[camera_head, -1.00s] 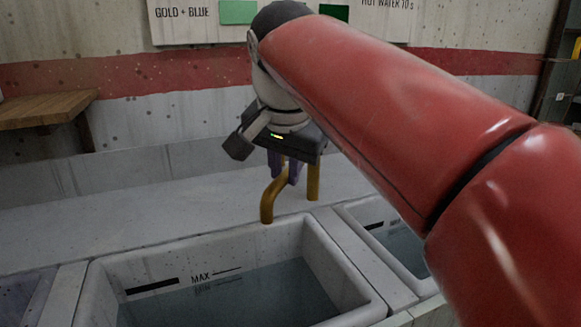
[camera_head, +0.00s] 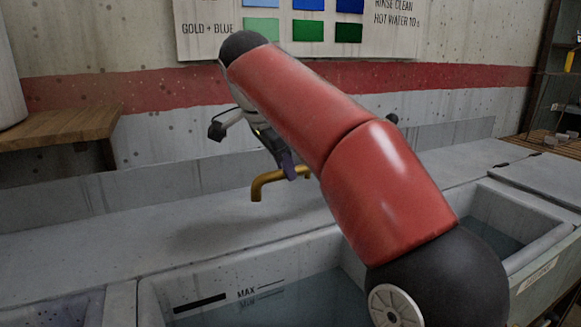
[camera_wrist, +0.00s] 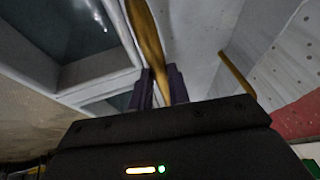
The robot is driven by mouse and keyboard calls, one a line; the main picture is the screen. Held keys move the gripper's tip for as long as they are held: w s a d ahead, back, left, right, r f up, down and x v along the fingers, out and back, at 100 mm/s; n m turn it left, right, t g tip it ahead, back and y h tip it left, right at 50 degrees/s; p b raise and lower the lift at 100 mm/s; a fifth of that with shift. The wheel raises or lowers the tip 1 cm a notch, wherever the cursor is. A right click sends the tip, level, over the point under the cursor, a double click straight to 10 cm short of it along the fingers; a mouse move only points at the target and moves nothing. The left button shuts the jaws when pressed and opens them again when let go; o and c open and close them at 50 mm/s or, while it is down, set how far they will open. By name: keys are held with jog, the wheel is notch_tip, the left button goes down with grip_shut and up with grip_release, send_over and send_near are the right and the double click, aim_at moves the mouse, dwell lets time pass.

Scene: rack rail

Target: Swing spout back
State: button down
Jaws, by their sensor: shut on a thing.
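The spout is a brass-yellow bent pipe (camera_head: 268,181) in the middle of the head view. Its down-turned end points left, above the white ledge behind the basin. My gripper (camera_head: 287,166) is shut on the spout's horizontal part, with dark purple fingers around it. In the wrist view the pipe (camera_wrist: 147,35) runs between the two fingertips (camera_wrist: 159,82). A second yellow length, likely the upright (camera_wrist: 236,73), shows to the right there.
A water-filled basin with a MAX mark (camera_head: 150,290) lies in front of the ledge (camera_head: 150,235). Another basin (camera_head: 560,228) is at the right. A wooden shelf (camera_head: 60,128) sticks out at the left. A colour chart (camera_head: 205,45) hangs on the wall.

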jog(key=shift+w+a, duration=0.15)
jog(key=shift+w, duration=0.05)
dwell(0.3)
jog(key=c, duration=1.3)
grip_release()
jog(key=shift+r, duration=0.1)
jog(key=shift+s+a+r, duration=0.1)
jog(key=shift+a+r, duration=0.05)
jog(key=shift+r, duration=0.15)
jog(key=v, duration=0.4)
jog(key=s+a, duration=0.2)
jog(key=s, duration=0.1)
jog(key=s+a, duration=0.2)
jog(key=s, duration=0.1)
jog(key=s+a, duration=0.3)
jog(key=shift+s+a+b, duration=0.1)
jog(key=shift+s+b, duration=0.2)
jog(key=shift+s, duration=0.05)
